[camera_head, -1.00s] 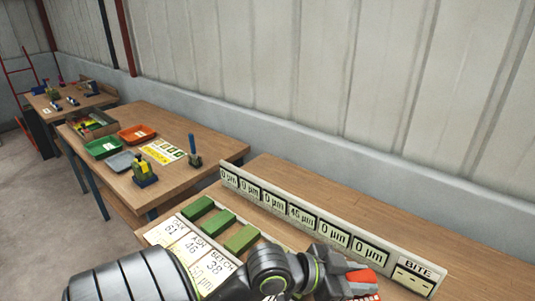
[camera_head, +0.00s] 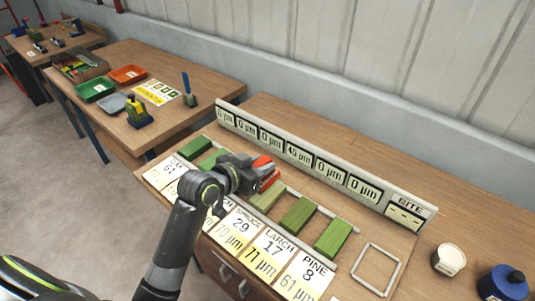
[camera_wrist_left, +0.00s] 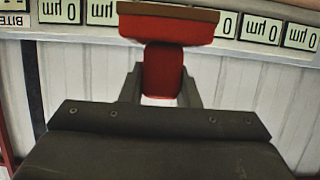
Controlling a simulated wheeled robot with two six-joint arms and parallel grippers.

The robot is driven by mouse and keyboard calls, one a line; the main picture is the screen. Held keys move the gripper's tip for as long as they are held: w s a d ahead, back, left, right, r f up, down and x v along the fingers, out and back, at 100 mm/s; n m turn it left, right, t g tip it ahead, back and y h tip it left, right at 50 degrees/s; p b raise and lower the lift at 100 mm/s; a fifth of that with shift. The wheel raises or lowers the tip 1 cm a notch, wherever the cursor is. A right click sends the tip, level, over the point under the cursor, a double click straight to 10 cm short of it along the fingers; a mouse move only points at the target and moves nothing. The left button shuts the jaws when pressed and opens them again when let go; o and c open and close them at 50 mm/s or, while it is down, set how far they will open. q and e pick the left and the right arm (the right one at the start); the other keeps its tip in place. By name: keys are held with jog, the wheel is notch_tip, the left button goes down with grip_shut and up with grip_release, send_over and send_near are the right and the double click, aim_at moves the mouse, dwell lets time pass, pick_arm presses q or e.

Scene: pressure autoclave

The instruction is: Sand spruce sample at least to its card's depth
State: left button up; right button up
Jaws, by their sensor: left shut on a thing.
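My left gripper (camera_head: 250,170) is shut on a red sanding block (camera_head: 265,172). In the left wrist view the red block (camera_wrist_left: 165,65) carries a brown strip. The spruce sample (camera_head: 265,196), a light green bar, lies just in front of the gripper, fourth in the row. I cannot tell whether the block touches it. The spruce card (camera_head: 236,228) reads 29 and 70 µm. The fourth display (camera_head: 298,154) reads 45 µm; the other depth displays read 0 µm. The bite display (camera_head: 405,213) shows dashes. My right gripper is not in view.
The larch sample (camera_head: 298,215) and pine sample (camera_head: 333,237) lie to the right, other samples to the left, partly behind my arm. An empty square frame (camera_head: 377,268), white jar (camera_head: 449,259) and blue bottle (camera_head: 503,284) stand right. A second table (camera_head: 160,73) holds trays.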

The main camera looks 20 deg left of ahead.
pick_arm(q)
jog(key=w+f+b, duration=0.1)
jog(key=w+d+f+b, duration=0.1)
jog(key=w, duration=0.1)
jog(key=w+d+f+b, duration=0.1)
jog(key=w+f, duration=0.1)
jog(key=shift+f+b, duration=0.1)
jog(key=shift+b, duration=0.25)
jog(key=shift+r, duration=0.2)
